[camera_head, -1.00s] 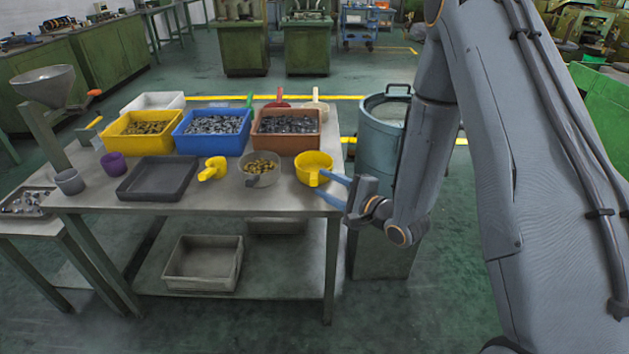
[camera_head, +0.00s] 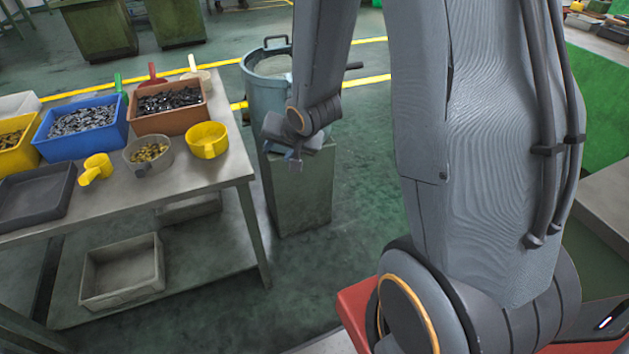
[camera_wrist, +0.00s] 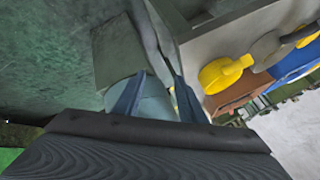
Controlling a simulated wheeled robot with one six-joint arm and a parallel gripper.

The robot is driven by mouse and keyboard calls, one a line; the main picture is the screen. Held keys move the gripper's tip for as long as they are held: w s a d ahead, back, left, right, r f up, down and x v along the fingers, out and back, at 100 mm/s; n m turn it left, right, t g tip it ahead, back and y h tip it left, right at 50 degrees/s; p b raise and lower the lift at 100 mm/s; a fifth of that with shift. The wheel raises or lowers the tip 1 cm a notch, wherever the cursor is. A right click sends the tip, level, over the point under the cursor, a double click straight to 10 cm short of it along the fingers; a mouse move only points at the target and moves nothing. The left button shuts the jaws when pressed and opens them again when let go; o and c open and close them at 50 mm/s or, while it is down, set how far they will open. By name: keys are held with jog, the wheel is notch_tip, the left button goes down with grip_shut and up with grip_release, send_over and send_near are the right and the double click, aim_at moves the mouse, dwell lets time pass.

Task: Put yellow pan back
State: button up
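The yellow pan (camera_head: 207,140) stands on the right part of the steel table, near its right edge. It also shows in the wrist view (camera_wrist: 222,74), to the right of my fingers. My gripper (camera_head: 294,161) is off the table's right side, in front of the blue-grey drum, apart from the pan. In the wrist view my two blue fingers (camera_wrist: 157,96) are spread with nothing held between them. A second yellow scoop (camera_head: 96,169) lies farther left on the table.
A grey bowl with yellow parts (camera_head: 148,155) sits left of the pan. Brown (camera_head: 170,120) and blue (camera_head: 80,133) bins stand behind. The drum (camera_head: 268,85) stands right of the table.

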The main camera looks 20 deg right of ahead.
jog(key=s+r+n+g, duration=0.3)
jog(key=s, duration=0.7)
jog(key=s+d+r+n+g+h, duration=0.1)
jog(key=s+r+n+g, duration=0.2)
jog(key=s, duration=0.6)
jog(key=shift+s+d+g, duration=0.15)
jog(key=shift+s+g, duration=0.2)
jog(key=shift+g, duration=0.15)
